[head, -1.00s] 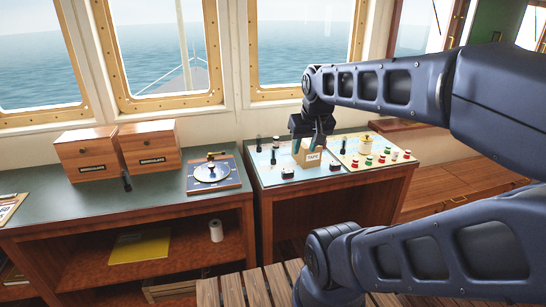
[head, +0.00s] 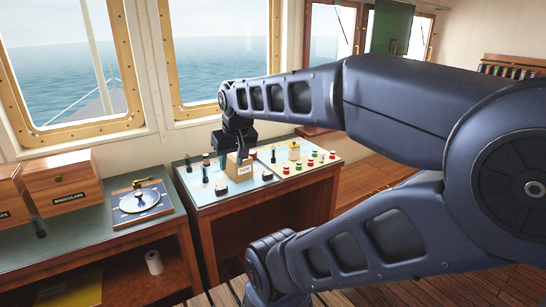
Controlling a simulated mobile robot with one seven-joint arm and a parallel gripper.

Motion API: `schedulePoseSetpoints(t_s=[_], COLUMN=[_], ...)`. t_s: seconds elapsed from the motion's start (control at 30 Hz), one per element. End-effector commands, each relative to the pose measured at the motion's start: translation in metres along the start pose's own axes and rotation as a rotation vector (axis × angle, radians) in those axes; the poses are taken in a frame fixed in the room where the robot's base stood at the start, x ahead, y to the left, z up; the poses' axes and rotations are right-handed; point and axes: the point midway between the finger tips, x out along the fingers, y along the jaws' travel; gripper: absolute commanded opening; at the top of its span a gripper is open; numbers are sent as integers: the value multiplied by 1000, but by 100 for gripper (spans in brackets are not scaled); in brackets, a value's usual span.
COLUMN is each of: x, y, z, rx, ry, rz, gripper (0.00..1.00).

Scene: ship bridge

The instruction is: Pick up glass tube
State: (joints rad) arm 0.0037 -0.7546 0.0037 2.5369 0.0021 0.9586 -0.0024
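I cannot make out a glass tube for certain in the head view. Several small upright dark-topped pieces (head: 205,160) stand on the control console (head: 225,200), too small to tell apart. My gripper (head: 234,153) points down over the console, close to a small tan box with a white label (head: 240,167). The box is partly hidden behind the fingers, and I cannot tell whether they touch it. The finger gap is too small and dark to judge, and nothing held can be made out.
The console carries red, green and white knobs (head: 310,162) and a pale jar (head: 294,151). A brass instrument on a blue board (head: 140,202) and wooden boxes (head: 62,183) stand on the left counter. A white roll (head: 153,262) is on the shelf below.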

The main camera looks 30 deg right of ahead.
Motion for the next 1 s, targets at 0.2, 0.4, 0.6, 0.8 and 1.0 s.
schedulePoseSetpoints(t_s=[0.2,0.4,0.6,0.8,1.0], x=[0,0,2,21,51], y=[0,0,1,12,28], z=[0,0,-2,-16,-37], rx=[0,0,-9,-89,-217], ry=[0,0,-9,-86,-197], rz=[0,0,3,39,105], gripper=[42,52,52,52,52])
